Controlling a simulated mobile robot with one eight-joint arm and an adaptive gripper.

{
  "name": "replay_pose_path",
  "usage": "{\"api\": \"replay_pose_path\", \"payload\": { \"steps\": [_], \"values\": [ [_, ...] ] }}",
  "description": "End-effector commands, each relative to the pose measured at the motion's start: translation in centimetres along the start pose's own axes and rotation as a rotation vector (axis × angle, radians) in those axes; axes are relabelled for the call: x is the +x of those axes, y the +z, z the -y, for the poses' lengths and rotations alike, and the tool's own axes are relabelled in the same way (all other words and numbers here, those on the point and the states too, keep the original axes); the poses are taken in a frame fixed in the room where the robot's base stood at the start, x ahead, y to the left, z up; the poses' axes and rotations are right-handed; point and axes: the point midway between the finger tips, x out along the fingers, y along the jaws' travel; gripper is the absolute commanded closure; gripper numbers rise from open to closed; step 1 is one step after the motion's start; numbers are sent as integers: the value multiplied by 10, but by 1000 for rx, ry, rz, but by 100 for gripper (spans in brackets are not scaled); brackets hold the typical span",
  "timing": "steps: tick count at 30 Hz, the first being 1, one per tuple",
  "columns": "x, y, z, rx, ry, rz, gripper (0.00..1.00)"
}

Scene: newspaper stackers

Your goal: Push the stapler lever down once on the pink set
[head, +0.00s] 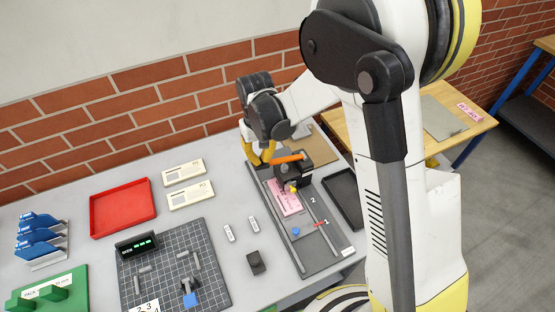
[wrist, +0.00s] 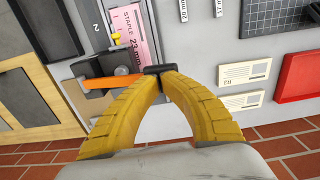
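The stapler is a dark block (head: 296,174) with an orange lever (head: 289,158), at the back of a long grey tray. The pink set (head: 285,198), a pink printed sheet, lies in front of it with its back edge at the stapler. In the wrist view the pink set (wrist: 139,35) and the orange lever (wrist: 112,82) show near my fingers. My gripper (wrist: 160,70) has its yellow fingers brought together at dark tips, beside the lever's free end. Nothing is visible between them. Whether the tips touch the lever I cannot tell.
The grey tray (head: 321,264) also holds a blue knob and a red marker. A black tray (head: 343,198) lies to its right, a red tray (head: 123,207) to the left. White labelled packs and a dark gridded mat (head: 205,254) lie left. A brick wall stands behind.

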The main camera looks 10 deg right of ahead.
Motion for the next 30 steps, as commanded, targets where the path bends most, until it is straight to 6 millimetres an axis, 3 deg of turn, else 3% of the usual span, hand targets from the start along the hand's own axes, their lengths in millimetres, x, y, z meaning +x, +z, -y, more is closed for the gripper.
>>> {"api": "replay_pose_path", "payload": {
  "steps": [30],
  "values": [
    [32, 0, -1, 1, 1, 0, 100]
  ]
}}
